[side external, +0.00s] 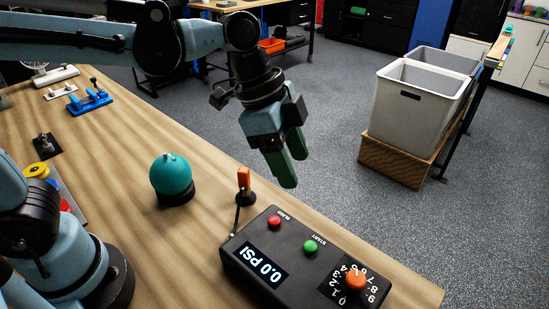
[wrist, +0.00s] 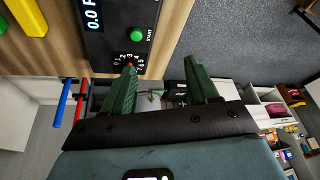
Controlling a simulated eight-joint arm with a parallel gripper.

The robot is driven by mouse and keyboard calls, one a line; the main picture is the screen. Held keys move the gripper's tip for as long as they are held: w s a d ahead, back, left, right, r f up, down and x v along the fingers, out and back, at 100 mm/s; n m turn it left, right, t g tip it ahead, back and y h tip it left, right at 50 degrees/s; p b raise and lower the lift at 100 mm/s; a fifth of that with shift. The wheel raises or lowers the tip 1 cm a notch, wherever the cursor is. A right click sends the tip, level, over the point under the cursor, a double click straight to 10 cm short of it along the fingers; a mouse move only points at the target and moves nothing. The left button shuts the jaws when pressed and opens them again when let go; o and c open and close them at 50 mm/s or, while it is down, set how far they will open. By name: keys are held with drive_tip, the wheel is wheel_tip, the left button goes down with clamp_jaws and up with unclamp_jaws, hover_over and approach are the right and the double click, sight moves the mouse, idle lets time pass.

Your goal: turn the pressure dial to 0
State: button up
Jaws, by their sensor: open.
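A black control box (side external: 300,262) lies at the table's near right edge. Its display (side external: 262,266) reads 0.0 PSI. The pressure dial (side external: 355,279) is an orange knob in a ring of white numbers at the box's right end; I cannot tell which number it points to. A green START button (side external: 310,246) and a red button (side external: 274,221) sit on the box. My gripper (side external: 293,168), with green fingers, is open and empty, above and behind the box, apart from the dial. In the wrist view the box (wrist: 95,47) is at the top, and a finger largely hides the knob.
A teal ball on a black base (side external: 171,175) and an orange upright handle (side external: 244,180) stand left of the box on the wooden table (side external: 120,130). Blue clamp-like hardware (side external: 90,101) lies farther back.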

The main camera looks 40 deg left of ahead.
sight(356, 277)
drive_tip(key=s+d+m+g, duration=0.1)
drive_tip(key=d+m+g, duration=0.2)
drive_tip(key=d+m, duration=0.65)
drive_tip(key=shift+n, duration=0.95)
drive_tip(key=x, duration=0.4)
drive_tip(key=d+x, duration=0.1)
drive_tip(key=x, duration=0.8)
drive_tip(key=shift+s+d+r, duration=0.25)
drive_tip(key=shift+r, duration=0.05)
drive_tip(key=c, duration=1)
drive_tip(key=shift+c, duration=0.2)
